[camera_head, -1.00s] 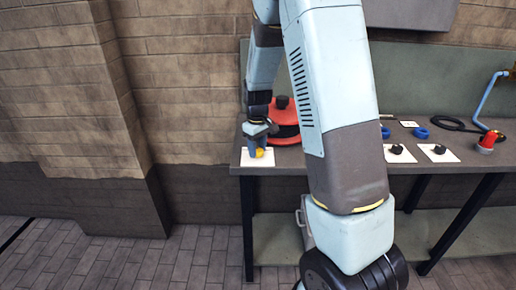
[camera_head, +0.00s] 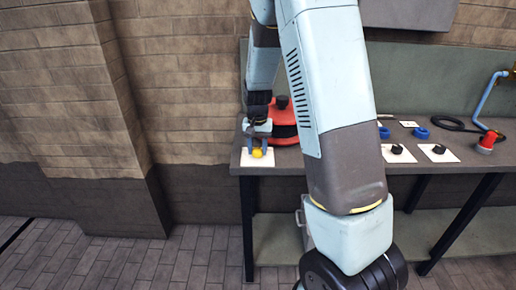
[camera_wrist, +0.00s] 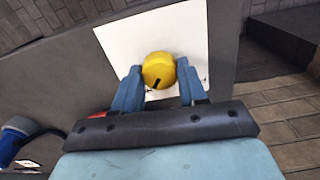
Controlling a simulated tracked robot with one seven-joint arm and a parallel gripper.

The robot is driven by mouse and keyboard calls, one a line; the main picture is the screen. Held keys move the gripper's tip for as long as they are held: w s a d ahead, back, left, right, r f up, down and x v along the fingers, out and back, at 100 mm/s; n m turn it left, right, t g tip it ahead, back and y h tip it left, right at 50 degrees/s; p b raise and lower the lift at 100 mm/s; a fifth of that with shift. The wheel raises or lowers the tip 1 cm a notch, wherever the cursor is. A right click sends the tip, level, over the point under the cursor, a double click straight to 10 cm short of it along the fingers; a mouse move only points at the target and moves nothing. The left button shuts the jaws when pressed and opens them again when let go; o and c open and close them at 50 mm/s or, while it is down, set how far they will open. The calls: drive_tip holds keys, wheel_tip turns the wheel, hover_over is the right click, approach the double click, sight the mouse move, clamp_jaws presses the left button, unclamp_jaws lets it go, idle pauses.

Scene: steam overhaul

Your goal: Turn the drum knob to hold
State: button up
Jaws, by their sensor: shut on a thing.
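A yellow round knob (camera_wrist: 158,70) with a dark pointer mark sits on a white square plate (camera_wrist: 118,42) on the bench. In the wrist view the mark points down and a little left, toward my gripper's palm. My gripper (camera_wrist: 158,82) is shut on the knob, with one blue finger on each side. Small dark marks on the plate near the right finger are too small to read. In the head view the knob (camera_head: 257,153) and my gripper (camera_head: 257,146) are at the bench's left end.
A red round drum (camera_head: 284,128) with a black knob stands just behind my gripper. Two black knobs on white plates (camera_head: 439,153), blue rings (camera_head: 418,133), a black hose (camera_head: 450,123) and a red-topped fitting (camera_head: 486,142) lie to the right.

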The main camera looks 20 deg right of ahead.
sight(258, 149)
drive_tip(key=shift+m, duration=0.6)
drive_tip(key=o, duration=1.1)
drive_tip(key=shift+c, duration=0.2)
wheel_tip(258, 149, up, 14)
drive_tip(key=shift+f, duration=0.15)
